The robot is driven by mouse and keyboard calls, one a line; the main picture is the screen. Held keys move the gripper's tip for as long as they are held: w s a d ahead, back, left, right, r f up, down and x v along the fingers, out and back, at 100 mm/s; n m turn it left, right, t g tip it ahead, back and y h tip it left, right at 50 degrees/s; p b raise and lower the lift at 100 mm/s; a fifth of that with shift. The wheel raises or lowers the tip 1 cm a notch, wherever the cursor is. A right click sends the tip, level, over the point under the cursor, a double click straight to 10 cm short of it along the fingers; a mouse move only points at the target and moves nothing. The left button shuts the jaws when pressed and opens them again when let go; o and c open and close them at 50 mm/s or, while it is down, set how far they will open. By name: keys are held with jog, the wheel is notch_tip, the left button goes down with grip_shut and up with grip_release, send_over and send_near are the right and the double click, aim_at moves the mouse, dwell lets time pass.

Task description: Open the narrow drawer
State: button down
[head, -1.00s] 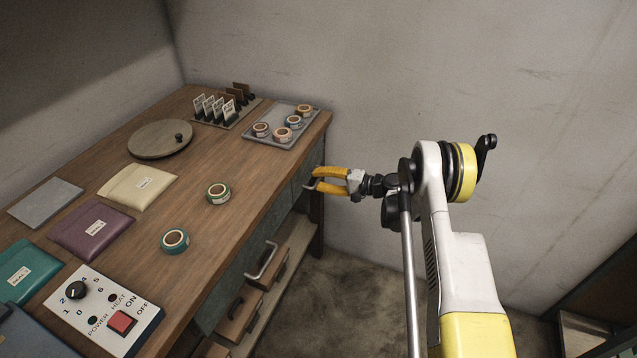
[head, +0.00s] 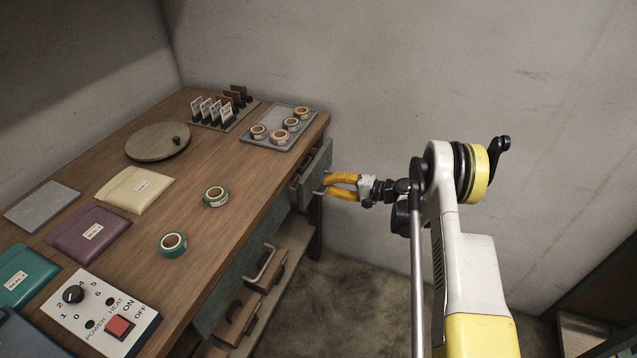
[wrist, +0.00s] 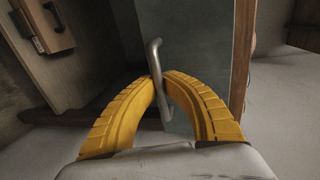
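The narrow drawer (head: 319,172) at the far right end of the workbench has a grey-green front and stands partly pulled out, with a gap behind its front. In the wrist view its front (wrist: 205,45) fills the upper middle. A metal bar handle (wrist: 156,62) runs up and down on it. My gripper (head: 328,187) has yellow fingers and reaches the handle from the right. In the wrist view my gripper (wrist: 160,78) has its fingertips closed around the handle bar. The drawer's inside is mostly hidden.
The workbench (head: 245,215) carries a tray of tape rolls (head: 262,146), a round turntable (head: 158,142), loose tape rolls, pouches and a control box (head: 103,315). A wider drawer with a metal handle (head: 262,265) is nearer. Floor to the right is clear.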

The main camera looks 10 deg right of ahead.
jog(key=f+v, duration=0.3)
jog(key=v, duration=1.2)
jog(key=shift+s+d, duration=0.2)
jog(key=shift+d, duration=0.25)
jog(key=c, duration=1.5)
grip_release()
jog(key=v, duration=1.2)
